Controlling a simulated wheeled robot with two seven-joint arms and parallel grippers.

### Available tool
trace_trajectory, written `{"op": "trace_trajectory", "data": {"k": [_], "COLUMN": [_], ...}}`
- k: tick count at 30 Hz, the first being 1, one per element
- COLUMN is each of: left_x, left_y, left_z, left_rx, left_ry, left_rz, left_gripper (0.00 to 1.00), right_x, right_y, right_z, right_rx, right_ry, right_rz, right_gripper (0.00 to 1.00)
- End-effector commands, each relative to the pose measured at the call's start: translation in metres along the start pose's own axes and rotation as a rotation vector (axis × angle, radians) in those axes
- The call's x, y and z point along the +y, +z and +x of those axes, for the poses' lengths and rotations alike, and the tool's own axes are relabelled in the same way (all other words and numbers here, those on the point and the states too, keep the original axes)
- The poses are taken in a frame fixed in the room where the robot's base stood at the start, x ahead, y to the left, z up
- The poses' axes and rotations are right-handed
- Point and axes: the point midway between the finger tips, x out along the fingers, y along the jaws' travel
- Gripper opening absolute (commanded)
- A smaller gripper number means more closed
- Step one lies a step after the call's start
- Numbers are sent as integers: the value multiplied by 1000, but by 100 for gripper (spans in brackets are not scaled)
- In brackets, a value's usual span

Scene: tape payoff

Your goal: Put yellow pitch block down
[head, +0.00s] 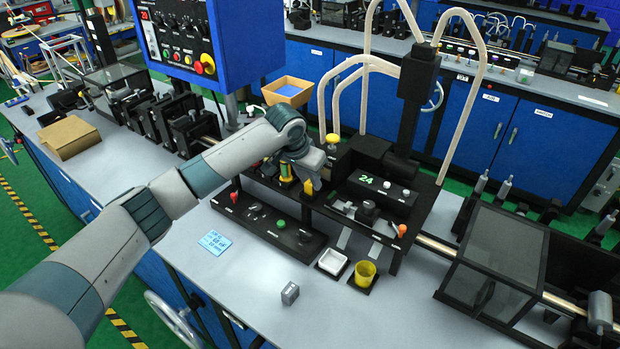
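My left gripper (312,181) is over the black machine in the middle of the head view, pointing down, with its arm coming in from the lower left. A small yellow piece (308,187), which looks like the yellow pitch block, shows right at its fingertips, low over the machine's black ledge. The fingers are small and partly hidden by the wrist, so I cannot tell whether they are shut on it or whether it touches the ledge. A yellow and green part (285,169) stands just left of the gripper. My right gripper is not in view.
A yellow cup (366,272) and a white tray (333,261) stand in front of the machine (375,203). A grey block (290,293) and a blue note (214,241) lie on the bench. A yellow knob (332,138) rises behind the gripper. The front bench is mostly clear.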

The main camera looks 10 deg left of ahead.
Motion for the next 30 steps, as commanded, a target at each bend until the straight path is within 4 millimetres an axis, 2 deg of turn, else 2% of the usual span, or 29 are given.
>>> {"op": "trace_trajectory", "data": {"k": [1, 2, 13, 17, 23, 30], "left_x": [0, 0, 0, 0, 0, 0], "left_y": [0, 0, -1, -1, -1, -1], "left_z": [0, 0, -1, -8, -30, -73], "left_rx": [0, 0, 0, 2, 3, 4], "left_ry": [0, 0, 0, 0, 0, 0], "left_rz": [0, 0, 1, 1, 1, 0], "left_gripper": [34, 40, 40, 40, 40, 40], "right_x": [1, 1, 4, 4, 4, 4], "right_y": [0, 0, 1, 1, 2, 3], "right_z": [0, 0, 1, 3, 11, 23], "right_rx": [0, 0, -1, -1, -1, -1], "right_ry": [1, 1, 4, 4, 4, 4], "right_rz": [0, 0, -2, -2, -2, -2], "right_gripper": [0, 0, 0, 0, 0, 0]}}
